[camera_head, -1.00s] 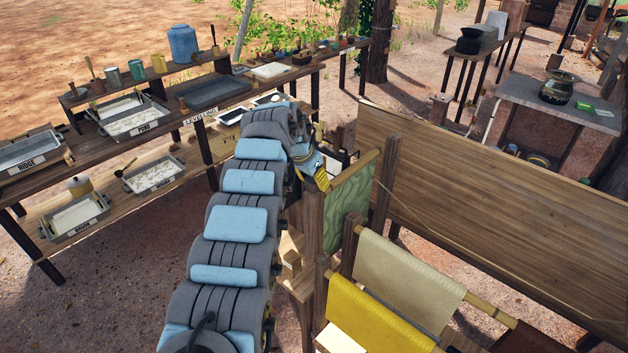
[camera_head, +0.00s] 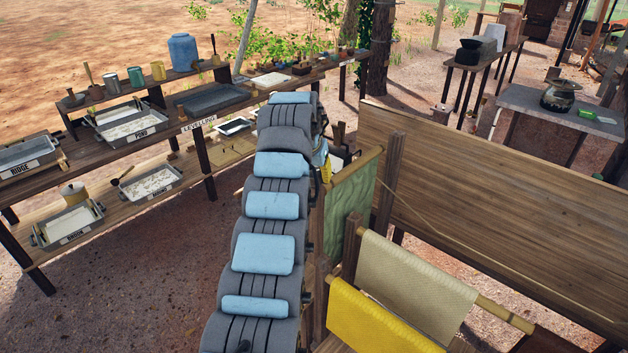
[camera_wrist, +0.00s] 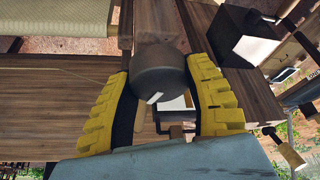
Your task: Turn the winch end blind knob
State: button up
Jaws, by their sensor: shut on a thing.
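A dark, rounded knob (camera_wrist: 158,72) sits at the end of a brown wooden piece in the wrist view. My gripper (camera_wrist: 160,82) has one yellow ribbed finger on each side of the knob and is shut on it. The fingers reach along the knob's sides. In the head view, only a little of my gripper's yellow (camera_head: 326,168) shows beside the green blind (camera_head: 349,205). My arm hides the knob there.
A large wooden board (camera_head: 490,215) stands to the right. A beige sheet (camera_head: 415,280) and a yellow sheet (camera_head: 375,320) hang in front. A shelf rack with trays (camera_head: 140,130) is at left. Wooden posts (camera_head: 390,185) stand close to my gripper.

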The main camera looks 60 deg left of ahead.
jog(key=shift+n, duration=0.4)
jog(key=o, duration=1.2)
jog(key=v, duration=1.2)
jog(key=shift+w, duration=0.25)
jog(key=shift+d, duration=0.1)
